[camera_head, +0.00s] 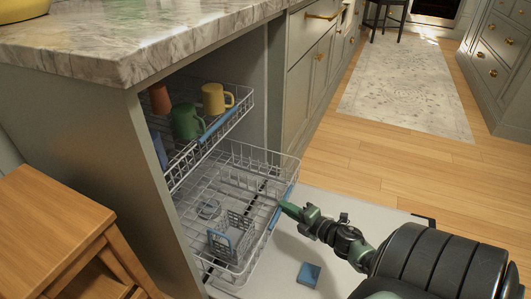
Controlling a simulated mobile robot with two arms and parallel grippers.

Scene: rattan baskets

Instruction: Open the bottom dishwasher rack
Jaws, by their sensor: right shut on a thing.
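The bottom dishwasher rack (262,150) is a pale wire basket with a blue handle (274,219) along its front edge. It extends out of the cabinet over the lowered dishwasher door (350,212). My left gripper is not in view.
The upper rack (242,104) holds a yellow mug (214,99) and a green mug (186,122) above the bottom rack. A blue block (308,274) lies on the door. A wooden stool (50,220) stands at left. Wooden floor (400,175) beyond the door is clear.

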